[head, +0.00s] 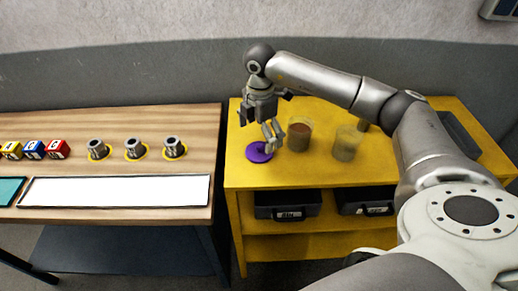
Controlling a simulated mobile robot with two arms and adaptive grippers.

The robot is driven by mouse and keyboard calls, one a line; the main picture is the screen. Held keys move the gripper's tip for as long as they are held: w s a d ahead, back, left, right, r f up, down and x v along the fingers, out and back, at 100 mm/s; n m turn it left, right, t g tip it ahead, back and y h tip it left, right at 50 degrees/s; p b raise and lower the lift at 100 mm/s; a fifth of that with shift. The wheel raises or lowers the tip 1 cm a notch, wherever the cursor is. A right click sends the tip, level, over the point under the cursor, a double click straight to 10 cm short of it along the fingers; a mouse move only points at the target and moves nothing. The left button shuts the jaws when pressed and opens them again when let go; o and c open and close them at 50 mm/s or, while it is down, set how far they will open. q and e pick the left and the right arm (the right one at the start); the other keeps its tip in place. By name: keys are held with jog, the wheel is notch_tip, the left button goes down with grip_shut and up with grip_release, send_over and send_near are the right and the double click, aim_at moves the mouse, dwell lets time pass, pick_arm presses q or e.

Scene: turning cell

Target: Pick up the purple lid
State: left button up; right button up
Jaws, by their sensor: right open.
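The purple lid (258,152) lies flat on the yellow table, near its left end. My right gripper (269,139) points down just above the lid, with its fingers open. The fingers cover part of the lid's upper right side. I cannot tell whether a fingertip touches the lid. My left gripper is not in view.
A jar with brown contents (299,134) stands close to the right of the gripper. A paler jar (346,143) stands further right. The yellow table (240,175) has dark bins (288,204) below. A wooden bench (190,120) at left holds cubes and metal parts.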

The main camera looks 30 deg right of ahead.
aim_at(258, 148)
jog(key=shift+a+f, duration=0.1)
jog(key=shift+f, duration=0.25)
jog(key=f+p, duration=0.2)
jog(key=f, duration=0.1)
jog(key=shift+a+f, duration=0.2)
jog(key=shift+f, duration=0.1)
jog(key=shift+w+f, duration=0.1)
jog(key=shift+f, duration=0.45)
jog(key=c, duration=0.9)
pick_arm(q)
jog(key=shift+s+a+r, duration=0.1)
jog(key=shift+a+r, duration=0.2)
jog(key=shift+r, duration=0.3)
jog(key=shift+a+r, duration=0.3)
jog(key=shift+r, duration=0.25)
pick_arm(e)
jog(key=shift+s+r, duration=0.1)
jog(key=shift+s, duration=0.15)
jog(key=c, duration=0.4)
